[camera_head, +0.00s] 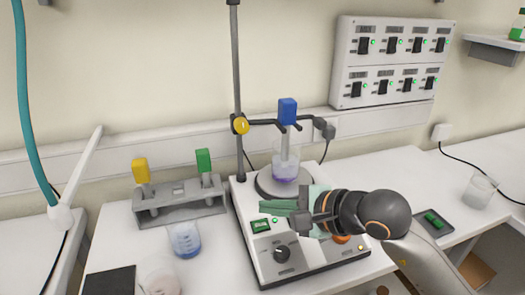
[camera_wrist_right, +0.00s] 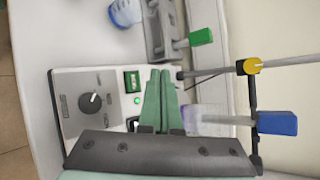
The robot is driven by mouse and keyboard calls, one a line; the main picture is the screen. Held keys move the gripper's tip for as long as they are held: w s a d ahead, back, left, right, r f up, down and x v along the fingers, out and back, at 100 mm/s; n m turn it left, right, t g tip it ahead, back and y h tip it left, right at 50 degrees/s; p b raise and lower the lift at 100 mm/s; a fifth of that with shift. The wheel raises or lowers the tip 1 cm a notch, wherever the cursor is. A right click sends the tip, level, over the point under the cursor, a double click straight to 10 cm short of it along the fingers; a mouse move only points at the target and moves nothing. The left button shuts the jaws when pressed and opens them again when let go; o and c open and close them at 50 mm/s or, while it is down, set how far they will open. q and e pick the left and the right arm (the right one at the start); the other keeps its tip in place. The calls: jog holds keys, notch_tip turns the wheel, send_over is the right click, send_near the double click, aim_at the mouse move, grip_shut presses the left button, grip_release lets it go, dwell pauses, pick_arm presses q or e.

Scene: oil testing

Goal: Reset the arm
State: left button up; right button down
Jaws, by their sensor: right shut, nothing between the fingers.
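My right gripper (camera_head: 264,207) is in front of the hotplate stirrer (camera_head: 283,255), over its control panel, with the arm coming in from the right. Its green fingers are shut with nothing between them; they also show shut in the right wrist view (camera_wrist_right: 159,80). A beaker of purple liquid (camera_head: 285,173) stands on the stirrer's round plate, behind the gripper. A blue-topped probe (camera_head: 288,112) held by the stand's clamp reaches down into this beaker. My left gripper is in neither view.
A grey rack (camera_head: 180,204) with yellow-topped and green-topped pieces stands left of the stirrer. A beaker of blue liquid (camera_head: 184,240) is in front of it. A black tray (camera_head: 433,222) and a clear beaker (camera_head: 481,191) are at the right. A switch panel (camera_head: 393,60) is on the wall.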

jog(key=s+a+r+m+g+y, duration=0.1)
jog(key=s+a+r+m+y, duration=0.3)
jog(key=s+a+r+y, duration=0.25)
jog(key=w+d+r+m+t, duration=0.1)
jog(key=d+r+m+t, duration=0.3)
jog(key=d+m+t, duration=0.45)
jog(key=w+d+r+m+t, duration=0.1)
jog(key=d+r+m+t, duration=0.3)
jog(key=m, duration=0.8)
jog(key=w+d+f+m+h, duration=0.2)
jog(key=d+f+m+h, duration=1.45)
jog(key=m, duration=0.65)
jog(key=s+f+m+g+h, duration=0.1)
jog(key=s+f+m+g, duration=0.15)
jog(key=f, duration=0.25)
jog(key=s+f+m+g+h, duration=0.2)
jog(key=f+g, duration=0.2)
jog(key=f, duration=0.2)
jog(key=s+a+f+m+g+y, duration=0.1)
jog(key=s+f+m+g+y, duration=0.1)
jog(key=s+f+g, duration=0.45)
jog(key=s+a+f+m+g+y, duration=0.25)
jog(key=s+f, duration=0.45)
jog(key=s, duration=0.4)
jog(key=w+a+f+t+y+p, duration=0.1)
jog(key=w+a+f+t+p, duration=0.2)
jog(key=f, duration=0.4)
jog(key=shift+w+a+t, duration=0.25)
jog(key=shift+w+t, duration=0.6)
jog(key=shift+t, duration=0.35)
